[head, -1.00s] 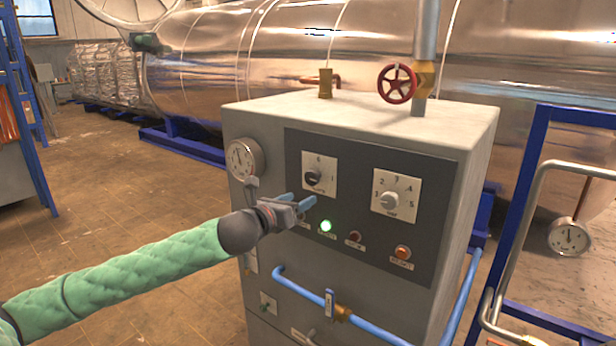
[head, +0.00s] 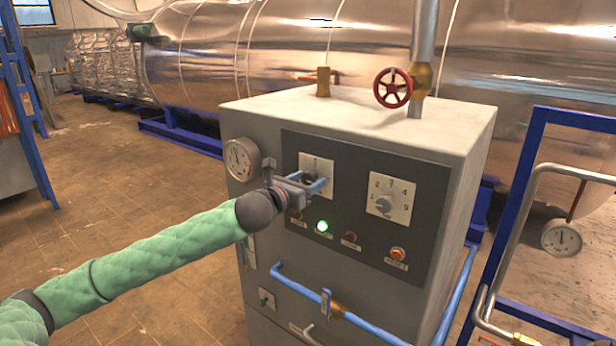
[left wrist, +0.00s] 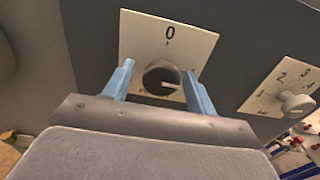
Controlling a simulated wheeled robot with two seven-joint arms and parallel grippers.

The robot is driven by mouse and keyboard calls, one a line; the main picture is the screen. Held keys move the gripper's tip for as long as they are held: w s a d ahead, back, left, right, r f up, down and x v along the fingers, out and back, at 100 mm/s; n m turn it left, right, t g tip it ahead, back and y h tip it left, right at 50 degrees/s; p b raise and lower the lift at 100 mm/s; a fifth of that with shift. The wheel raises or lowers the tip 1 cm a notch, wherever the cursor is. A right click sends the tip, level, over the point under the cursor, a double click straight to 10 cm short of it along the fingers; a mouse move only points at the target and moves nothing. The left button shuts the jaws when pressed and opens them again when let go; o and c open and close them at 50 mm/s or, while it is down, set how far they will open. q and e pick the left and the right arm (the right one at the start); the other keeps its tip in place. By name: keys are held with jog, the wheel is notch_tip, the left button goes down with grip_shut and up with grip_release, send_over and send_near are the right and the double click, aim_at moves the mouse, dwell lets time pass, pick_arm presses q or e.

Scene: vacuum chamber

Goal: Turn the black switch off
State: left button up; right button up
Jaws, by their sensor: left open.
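The black switch (head: 309,178) is a round knob on a white plate at the upper left of the cabinet's dark panel. In the left wrist view the black switch (left wrist: 161,77) has a white mark pointing right, away from the 0 above it. My left gripper (head: 313,182) is open in front of the plate, partly covering the knob in the head view. In the left wrist view its blue fingers (left wrist: 158,72) stand on either side of the knob; I cannot tell whether they touch it. My right gripper is not in view.
A grey numbered knob (head: 386,203) is to the right on the same panel. A lit green lamp (head: 322,226) and an orange button (head: 398,254) are below. A gauge (head: 241,160) is at the left, a blue pipe (head: 360,322) lower down, and a red valve wheel (head: 393,88) above.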

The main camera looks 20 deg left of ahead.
pick_arm(q)
jog(key=shift+w+d, duration=0.15)
jog(key=shift+w, duration=0.15)
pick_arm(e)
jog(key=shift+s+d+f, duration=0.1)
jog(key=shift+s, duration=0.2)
pick_arm(q)
jog(key=shift+c, duration=0.3)
jog(key=c, duration=0.9)
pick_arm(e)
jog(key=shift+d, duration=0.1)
